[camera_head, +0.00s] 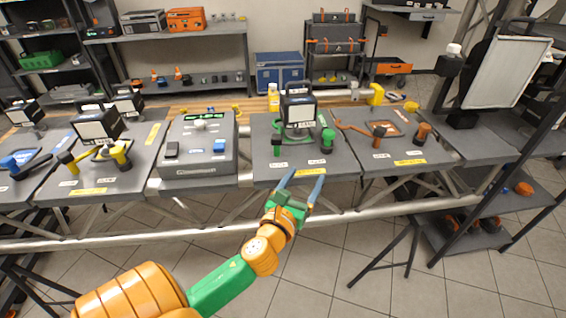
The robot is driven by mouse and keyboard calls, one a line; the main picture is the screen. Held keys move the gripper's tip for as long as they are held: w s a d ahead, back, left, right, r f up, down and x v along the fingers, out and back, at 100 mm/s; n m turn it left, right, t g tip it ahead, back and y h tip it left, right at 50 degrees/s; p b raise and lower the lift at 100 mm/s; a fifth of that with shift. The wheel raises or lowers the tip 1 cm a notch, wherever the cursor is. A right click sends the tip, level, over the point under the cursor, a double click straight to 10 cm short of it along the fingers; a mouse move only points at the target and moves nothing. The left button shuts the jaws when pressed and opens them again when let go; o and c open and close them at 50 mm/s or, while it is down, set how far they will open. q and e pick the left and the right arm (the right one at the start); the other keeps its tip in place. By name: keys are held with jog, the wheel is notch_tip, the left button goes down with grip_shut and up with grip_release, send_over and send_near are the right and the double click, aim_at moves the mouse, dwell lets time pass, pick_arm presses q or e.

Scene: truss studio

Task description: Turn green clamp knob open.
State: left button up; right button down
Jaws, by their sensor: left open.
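The green clamp knob (327,140) stands upright on the dark panel (340,163) in the middle of the bench. A green clamp ring (297,134) with a boxy black-and-white lamp (299,110) above it sits just left of the knob. My left gripper (302,177) is open and empty, with its two blue fingers pointing toward the bench's front edge. It is in front of and below the knob in the picture, apart from it. My right gripper is not in view.
An orange knob (423,133) and an orange clamp stand on the panel to the right. A grey control box (198,165) and a yellow clamp (121,153) are to the left. A metal truss rail (330,222) runs below the bench front. Open tiled floor lies in front.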

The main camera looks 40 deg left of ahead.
pick_arm(q)
jog(key=s+f+n+g+h+p, duration=0.1)
jog(key=f+n, duration=0.4)
jog(key=f, duration=0.5)
jog(key=s+d+f+n+g+h+p, duration=0.1)
jog(key=s+f+n+g, duration=0.3)
jog(key=f, duration=0.5)
jog(key=shift+s+d+f+n+g+p, duration=0.15)
jog(key=shift+d+f+n+g+p, duration=0.2)
jog(key=shift+n+g+p, duration=0.45)
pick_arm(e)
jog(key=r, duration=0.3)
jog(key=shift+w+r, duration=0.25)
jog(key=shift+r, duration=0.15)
